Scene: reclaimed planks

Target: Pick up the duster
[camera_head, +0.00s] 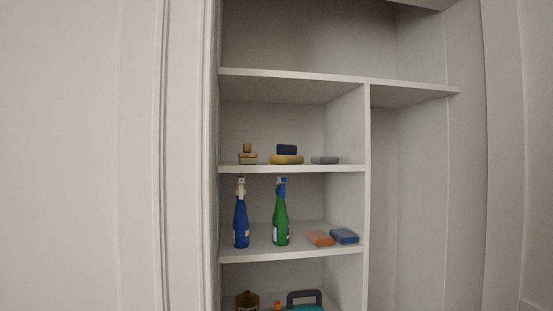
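No object is plainly recognisable as the duster at this size. On the upper of the item shelves (292,169) sit a small tan block-like item with a knob on top (248,156), a yellow oblong with a dark blue part on top (286,159), and a flat grey oblong (325,160). Any of these may be the duster; I cannot tell which. My gripper is not in view.
The shelf below (263,250) holds a blue spray bottle (241,222), a green spray bottle (281,222), an orange block (320,238) and a blue block (344,236). Lower down are a brown container (247,300) and a grey-handled teal item (305,298). The right compartment looks empty.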

